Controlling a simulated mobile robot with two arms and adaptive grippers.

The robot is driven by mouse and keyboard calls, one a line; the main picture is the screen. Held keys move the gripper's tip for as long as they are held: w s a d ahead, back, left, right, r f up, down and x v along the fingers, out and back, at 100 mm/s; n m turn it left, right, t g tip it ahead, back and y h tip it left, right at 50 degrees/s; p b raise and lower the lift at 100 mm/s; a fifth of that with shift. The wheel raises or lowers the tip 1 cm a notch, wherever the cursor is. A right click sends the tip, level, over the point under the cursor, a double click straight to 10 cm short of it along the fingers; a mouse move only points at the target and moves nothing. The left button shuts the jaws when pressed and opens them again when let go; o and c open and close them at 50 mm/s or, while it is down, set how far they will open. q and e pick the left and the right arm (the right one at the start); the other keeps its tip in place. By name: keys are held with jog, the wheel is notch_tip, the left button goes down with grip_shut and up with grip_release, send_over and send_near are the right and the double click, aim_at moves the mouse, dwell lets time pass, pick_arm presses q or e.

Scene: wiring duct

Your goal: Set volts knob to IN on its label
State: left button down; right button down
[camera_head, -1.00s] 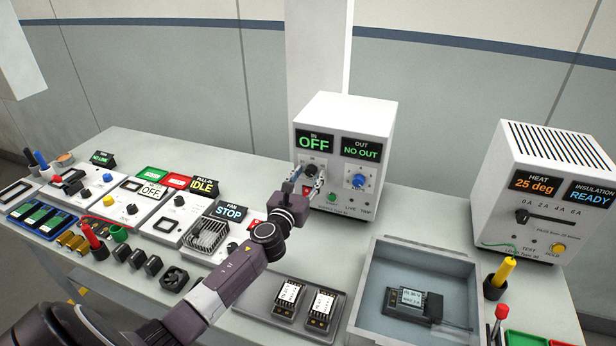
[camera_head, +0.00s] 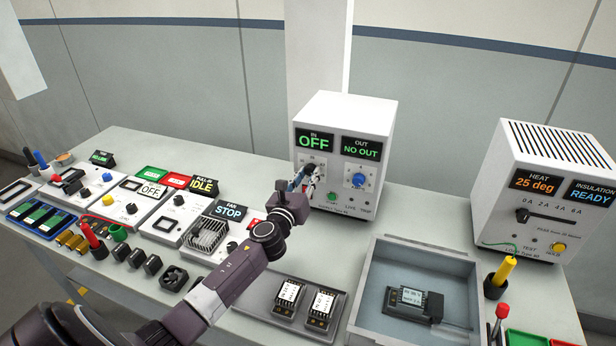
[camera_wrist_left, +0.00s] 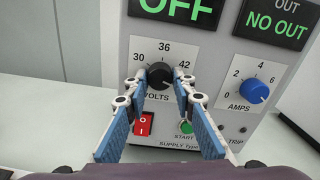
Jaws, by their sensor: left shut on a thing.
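The black volts knob (camera_wrist_left: 160,76) is on the front of the white power supply (camera_head: 343,112). Its label reads 30, 36 and 42, with VOLTS below; where the knob points is hard to tell. My left gripper (camera_wrist_left: 160,83) is shut on the knob, a blue-padded finger on each side of it. The IN display (camera_head: 314,141) reads OFF and the OUT display (camera_head: 361,149) reads NO OUT. My right gripper is not in view.
The blue amps knob (camera_wrist_left: 254,91) is right of the volts knob. A red rocker switch (camera_wrist_left: 144,124) and green start button (camera_wrist_left: 187,127) sit just below, close to my fingers. A grey tray (camera_head: 465,280) stands at the front right, and a second instrument (camera_head: 575,145) further right.

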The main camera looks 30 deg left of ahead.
pick_arm(q)
jog(key=n, duration=0.5)
jog(key=shift+n+b, duration=0.3)
jog(key=shift+b, duration=0.05)
jog(key=n, duration=1)
jog(key=shift+n, duration=0.4)
jog(key=n, duration=0.4)
jog(key=shift+n, duration=0.4)
jog(key=c, duration=1.6)
grip_release()
jog(key=shift+r, duration=0.1)
jog(key=shift+s, duration=0.1)
